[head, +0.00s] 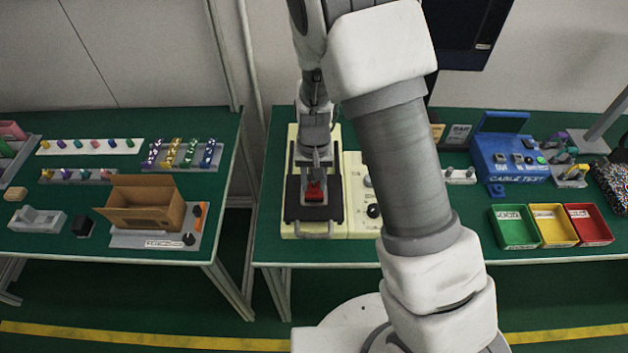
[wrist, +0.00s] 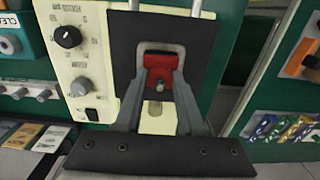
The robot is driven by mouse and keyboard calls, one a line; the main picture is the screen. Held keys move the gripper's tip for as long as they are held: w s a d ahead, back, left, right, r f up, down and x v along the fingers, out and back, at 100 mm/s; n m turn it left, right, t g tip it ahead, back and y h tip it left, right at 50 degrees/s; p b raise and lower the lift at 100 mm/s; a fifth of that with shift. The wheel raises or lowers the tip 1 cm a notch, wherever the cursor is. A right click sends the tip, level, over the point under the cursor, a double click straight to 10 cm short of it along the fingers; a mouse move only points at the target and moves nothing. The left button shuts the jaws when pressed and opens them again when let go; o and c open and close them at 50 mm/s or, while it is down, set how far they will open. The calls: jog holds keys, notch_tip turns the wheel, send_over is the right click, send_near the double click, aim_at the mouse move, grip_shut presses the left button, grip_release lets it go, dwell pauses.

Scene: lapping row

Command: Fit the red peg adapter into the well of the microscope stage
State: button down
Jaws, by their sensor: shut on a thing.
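The red peg adapter (wrist: 160,68) is between the fingertips of my gripper (wrist: 159,82), which is shut on it. In the wrist view a small metal pin shows at the adapter's near side. In the head view the red adapter (head: 315,191) shows just below my gripper (head: 316,178). The adapter is over the dark microscope stage (wrist: 125,35), at a lighter cut-out in it. Whether the adapter is down in the well or just above it, I cannot tell, because the fingers hide its lower part. The stage also shows in the head view (head: 294,205).
A cream control box (wrist: 85,60) with knobs and a switch adjoins the stage. Green, yellow and red trays (head: 553,225) and a blue cable tester (head: 510,158) are at the right. An open cardboard box (head: 145,207) stands on the left table. A gap separates the tables.

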jog(key=shift+f+b, duration=0.7)
jog(key=shift+f, duration=0.2)
jog(key=shift+c, duration=2.2)
grip_release()
jog(key=shift+r, duration=0.1)
notch_tip(320, 180, up, 17)
jog(key=p, duration=0.1)
jog(key=shift+r, duration=0.2)
